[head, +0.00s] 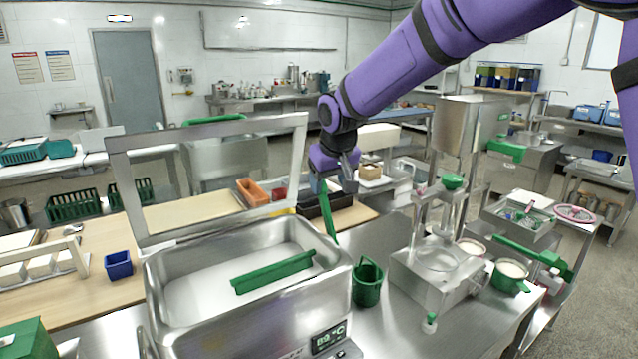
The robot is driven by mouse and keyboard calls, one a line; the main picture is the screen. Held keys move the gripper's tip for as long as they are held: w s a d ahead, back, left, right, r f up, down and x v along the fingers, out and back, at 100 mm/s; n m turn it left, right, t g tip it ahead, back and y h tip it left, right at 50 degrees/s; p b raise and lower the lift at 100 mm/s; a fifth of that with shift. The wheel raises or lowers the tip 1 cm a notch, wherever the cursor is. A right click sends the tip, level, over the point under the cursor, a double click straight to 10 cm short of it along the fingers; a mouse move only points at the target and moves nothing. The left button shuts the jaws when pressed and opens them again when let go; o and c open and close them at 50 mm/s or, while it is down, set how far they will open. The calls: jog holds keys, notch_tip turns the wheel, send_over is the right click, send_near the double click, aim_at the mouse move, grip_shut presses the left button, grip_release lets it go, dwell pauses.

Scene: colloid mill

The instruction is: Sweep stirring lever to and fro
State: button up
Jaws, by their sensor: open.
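A steel heated vat (250,328) with a display reading about 89 °C stands at the front centre, its framed lid (128,205) raised. A long green bar (272,271) lies across the inside of the vat. A slim green upright lever (328,215) rises by the vat's back right corner. My gripper (334,188) points down at the top of this lever, with its jaws open. The lever's top is partly hidden by the jaws, so I cannot tell if they touch it or stand around it.
A green cup (367,284) stands right of the vat. A steel mill with a hopper (440,262) and a green-handled pan (511,276) are farther right. A blue box (118,264) sits on the wooden table at left. The raised lid stands left of my gripper.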

send_over(326, 212)
jog(key=w+a, duration=0.2)
jog(key=w, duration=0.1)
jog(key=shift+d, duration=0.25)
jog(key=x, duration=0.3)
jog(key=shift+w+f, duration=0.15)
jog(key=shift+f, duration=0.1)
jog(key=shift+w+a+f, duration=0.1)
jog(key=shift+w+f, duration=0.2)
jog(key=shift+f, duration=0.35)
grip_shut()
